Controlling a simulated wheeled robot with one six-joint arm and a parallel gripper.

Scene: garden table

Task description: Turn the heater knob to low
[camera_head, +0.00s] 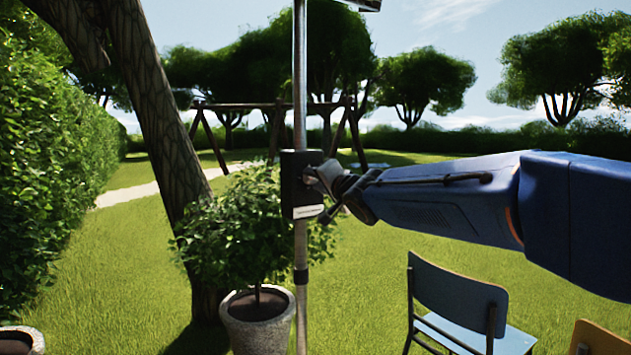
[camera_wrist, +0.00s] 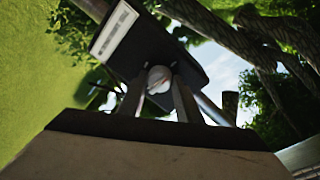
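The heater's dark control box (camera_head: 291,190) is mounted on a thin metal pole. In the wrist view the box (camera_wrist: 192,72) sits tilted and carries a white label. A pale round knob (camera_wrist: 159,78) shows on the box's face. My gripper (camera_head: 318,178) reaches the box from the right. In the wrist view my gripper's two fingers (camera_wrist: 161,84) stand one on each side of the knob. Whether they press on it or only surround it I cannot tell. The knob's marks cannot be read, and in the head view the gripper hides the knob.
The heater pole (camera_head: 300,250) runs upright past a potted bush (camera_head: 250,225) in a stone pot (camera_head: 258,325). A tree trunk (camera_head: 160,130) and a hedge (camera_head: 50,160) stand at left. A blue chair (camera_head: 460,295) is below my arm. Open lawn lies behind.

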